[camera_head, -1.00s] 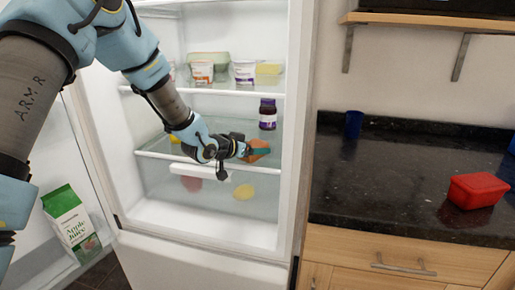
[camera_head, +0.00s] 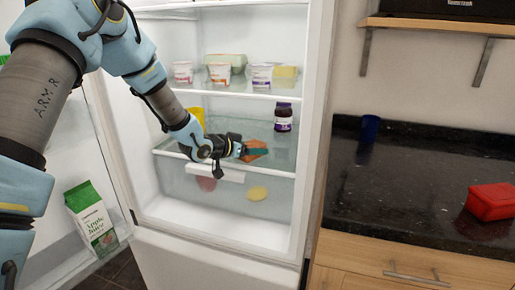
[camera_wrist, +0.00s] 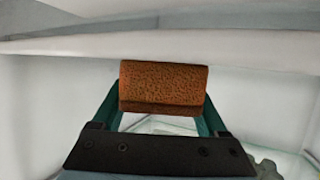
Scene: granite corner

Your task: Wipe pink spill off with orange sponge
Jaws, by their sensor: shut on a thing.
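My gripper (camera_head: 246,151) reaches into the open fridge (camera_head: 318,130) and is shut on the orange sponge (camera_head: 256,150). In the wrist view the sponge (camera_wrist: 163,86) sits between the two green fingers, with a pale shelf edge just beyond and above it. In the head view the sponge is at the level of the middle glass shelf (camera_head: 284,171); I cannot tell whether it touches the glass. I can make out no pink spill in either view.
A dark jar (camera_head: 283,118) stands on the middle shelf right of my gripper. Several tubs (camera_head: 219,73) stand on the shelf above. A yellow item (camera_head: 197,116) is behind my arm. A juice carton (camera_head: 92,217) is in the door. The counter (camera_head: 400,190) holds a blue cup (camera_head: 370,128) and red container (camera_head: 490,201).

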